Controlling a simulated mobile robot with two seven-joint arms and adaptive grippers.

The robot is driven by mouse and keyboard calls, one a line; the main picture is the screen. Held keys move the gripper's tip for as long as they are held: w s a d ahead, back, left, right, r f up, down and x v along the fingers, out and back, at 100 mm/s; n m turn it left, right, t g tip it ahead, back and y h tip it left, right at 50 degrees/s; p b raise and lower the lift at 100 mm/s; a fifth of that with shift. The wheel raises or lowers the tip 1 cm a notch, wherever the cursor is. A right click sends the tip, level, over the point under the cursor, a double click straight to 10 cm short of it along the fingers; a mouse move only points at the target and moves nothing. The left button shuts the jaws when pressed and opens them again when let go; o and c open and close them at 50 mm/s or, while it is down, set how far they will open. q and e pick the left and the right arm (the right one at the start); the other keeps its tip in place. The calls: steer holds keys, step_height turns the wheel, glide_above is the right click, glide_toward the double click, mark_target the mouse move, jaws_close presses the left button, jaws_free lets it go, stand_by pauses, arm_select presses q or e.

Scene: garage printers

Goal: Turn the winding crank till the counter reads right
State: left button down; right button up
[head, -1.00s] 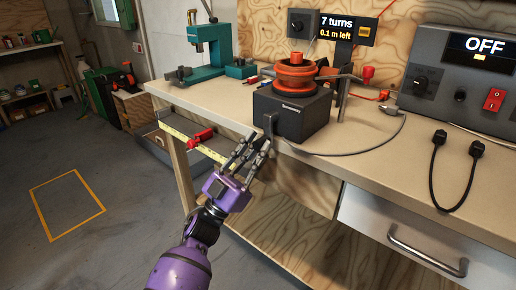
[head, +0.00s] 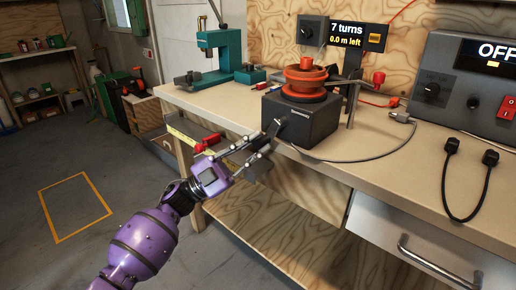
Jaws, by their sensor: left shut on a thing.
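The winder is a dark box (head: 312,130) with an orange spool (head: 304,78) on top, near the bench's front edge. Its dark crank arm (head: 275,128) comes off the left front side and slants down to the left. My left gripper (head: 262,146) is shut at the crank's outer end, in front of the bench edge; its fingers largely hide the grip. The counter (head: 358,37) behind the spool reads "7 turns" and "0.0 m left". My right gripper is not in view.
A grey power unit (head: 470,85) reading "OFF" with a red switch stands at right. A black cable (head: 484,190) lies before it. A green press (head: 218,50) stands at back left. A red-handled tool (head: 208,142) is at the bench's left front edge.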

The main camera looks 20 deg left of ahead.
arm_select(q)
steer(key=shift+a, duration=0.1)
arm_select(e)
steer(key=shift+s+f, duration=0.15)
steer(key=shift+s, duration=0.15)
arm_select(q)
steer(key=c, duration=1.7)
jaws_free()
steer(key=v, duration=1.2)
steer(key=shift+a, duration=0.1)
